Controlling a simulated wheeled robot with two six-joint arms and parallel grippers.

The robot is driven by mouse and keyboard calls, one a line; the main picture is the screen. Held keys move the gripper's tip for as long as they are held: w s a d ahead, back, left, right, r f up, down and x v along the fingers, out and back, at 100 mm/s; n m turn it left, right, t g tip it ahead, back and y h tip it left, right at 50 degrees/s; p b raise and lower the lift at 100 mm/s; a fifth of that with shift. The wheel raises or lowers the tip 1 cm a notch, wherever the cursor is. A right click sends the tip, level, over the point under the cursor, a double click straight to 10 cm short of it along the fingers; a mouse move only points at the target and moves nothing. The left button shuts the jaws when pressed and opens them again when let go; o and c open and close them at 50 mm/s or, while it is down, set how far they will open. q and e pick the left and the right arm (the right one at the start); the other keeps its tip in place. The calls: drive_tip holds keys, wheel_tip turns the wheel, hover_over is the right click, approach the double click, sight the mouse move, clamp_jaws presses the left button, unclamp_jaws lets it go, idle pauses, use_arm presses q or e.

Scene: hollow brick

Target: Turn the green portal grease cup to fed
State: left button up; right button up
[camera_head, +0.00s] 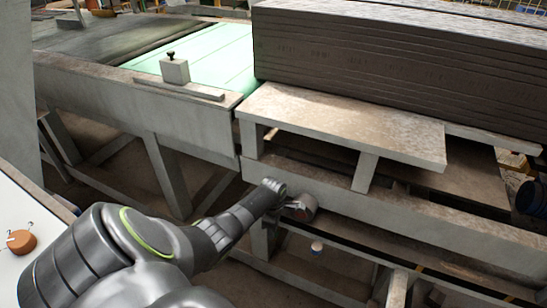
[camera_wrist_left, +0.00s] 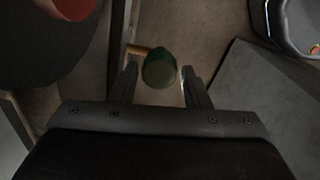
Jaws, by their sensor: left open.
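The green grease cup (camera_wrist_left: 160,70) shows in the left wrist view as a rounded green body with a short orange-brown lever (camera_wrist_left: 137,50) pointing to the left. My left gripper (camera_wrist_left: 158,76) is open, with one finger on each side of the cup and a visible gap on at least the right side. I cannot tell whether the left finger touches the cup or lever. In the head view my left gripper (camera_head: 285,197) is at the grey frame beam below the bench, and I cannot make out the green cup there. My right gripper is not in view.
The grey beam (camera_head: 400,220) runs right, under a stack of dark boards (camera_head: 400,65). A white panel with an orange knob (camera_head: 22,242) is at left.

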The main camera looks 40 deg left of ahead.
use_arm(q)
drive_tip(key=shift+f, duration=0.3)
drive_tip(key=shift+c, duration=0.2)
drive_tip(key=c, duration=0.7)
drive_tip(key=shift+o, duration=0.2)
